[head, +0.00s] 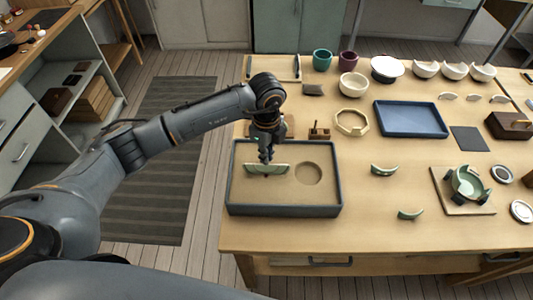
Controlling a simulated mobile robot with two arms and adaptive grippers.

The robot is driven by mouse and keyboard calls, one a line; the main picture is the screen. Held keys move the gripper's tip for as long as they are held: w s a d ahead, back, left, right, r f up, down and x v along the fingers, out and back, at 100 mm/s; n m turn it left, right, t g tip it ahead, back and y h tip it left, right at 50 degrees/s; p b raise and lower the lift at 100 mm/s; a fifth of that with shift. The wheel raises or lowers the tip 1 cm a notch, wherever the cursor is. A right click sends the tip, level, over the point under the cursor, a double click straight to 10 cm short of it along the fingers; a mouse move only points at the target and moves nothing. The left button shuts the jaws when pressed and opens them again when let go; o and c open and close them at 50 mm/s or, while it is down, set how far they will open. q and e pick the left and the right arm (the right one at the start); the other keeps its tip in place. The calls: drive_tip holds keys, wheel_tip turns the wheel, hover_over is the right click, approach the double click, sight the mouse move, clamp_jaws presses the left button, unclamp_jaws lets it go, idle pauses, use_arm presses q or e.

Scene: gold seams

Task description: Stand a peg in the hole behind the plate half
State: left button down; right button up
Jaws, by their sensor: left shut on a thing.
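A pale green plate half (282,169) stands in the sand of a dark-rimmed tray (285,211), its straight edge up. My left gripper (265,158) points down at the middle of that edge, its fingertips at or just behind it. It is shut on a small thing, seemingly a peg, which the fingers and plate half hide. The hole behind the plate half is also hidden. A small wooden block (319,132) with short upright bits stands behind the tray. My right gripper is out of view.
A round hollow (308,173) lies in the sand to the right. Green shards (383,170) (410,214) lie right of the tray. A blue tray (410,119), an octagonal ring (351,122) and a green bowl in a fixture (467,183) stand farther right. Bare tabletop lies between.

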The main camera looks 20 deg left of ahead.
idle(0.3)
use_arm(q)
drive_tip(key=c, duration=1.4)
unclamp_jaws()
drive_tip(key=shift+f, duration=0.1)
drive_tip(key=shift+c, duration=0.2)
drive_tip(key=o, duration=0.5)
drive_tip(key=shift+r+p, duration=2.15)
drive_tip(key=shift+r, duration=0.95)
